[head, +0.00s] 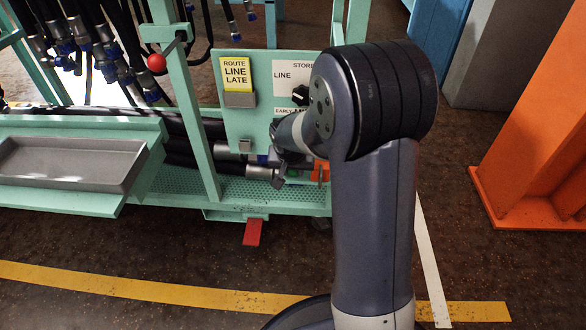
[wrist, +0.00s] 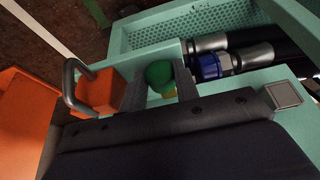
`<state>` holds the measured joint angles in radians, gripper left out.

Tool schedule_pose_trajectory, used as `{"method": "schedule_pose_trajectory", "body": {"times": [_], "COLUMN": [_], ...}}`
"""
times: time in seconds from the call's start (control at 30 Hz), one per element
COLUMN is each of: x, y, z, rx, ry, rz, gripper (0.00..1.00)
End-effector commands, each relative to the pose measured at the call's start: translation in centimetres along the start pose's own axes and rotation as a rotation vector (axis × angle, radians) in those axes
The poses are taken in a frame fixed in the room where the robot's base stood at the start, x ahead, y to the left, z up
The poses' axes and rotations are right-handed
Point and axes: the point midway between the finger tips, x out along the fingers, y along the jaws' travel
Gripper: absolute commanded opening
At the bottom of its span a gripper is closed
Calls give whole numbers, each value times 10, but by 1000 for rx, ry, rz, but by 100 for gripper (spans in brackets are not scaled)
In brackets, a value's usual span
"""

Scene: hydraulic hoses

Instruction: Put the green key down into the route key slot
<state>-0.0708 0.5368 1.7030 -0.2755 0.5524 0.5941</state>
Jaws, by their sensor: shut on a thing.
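My gripper is shut on the key. In the head view my gripper (head: 284,168) is low at the front of the green panel (head: 262,120), partly hidden by my own arm, and a bit of the green key (head: 293,172) shows beside it. I cannot make out the route key slot itself; the fingers and wrist cover the area around the key.
An orange block with a metal loop (wrist: 97,92) stands close left of the fingers in the wrist view. A blue-collared hose fitting (wrist: 207,66) lies close right, and a grey square (wrist: 285,95) further right. A yellow "ROUTE LINE LATE" card (head: 235,73) is on the panel.

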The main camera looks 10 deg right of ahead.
Motion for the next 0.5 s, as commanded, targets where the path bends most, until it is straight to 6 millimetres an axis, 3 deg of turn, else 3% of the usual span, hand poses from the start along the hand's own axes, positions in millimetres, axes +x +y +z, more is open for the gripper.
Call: {"method": "schedule_pose_trajectory", "body": {"times": [0.13,0.37,0.5], "x": [0,-1,-16], "y": [0,0,0], "z": [0,-1,-7], "rx": [0,0,1], "ry": [0,1,3], "rz": [0,0,-1], "gripper": [8,7,7]}}
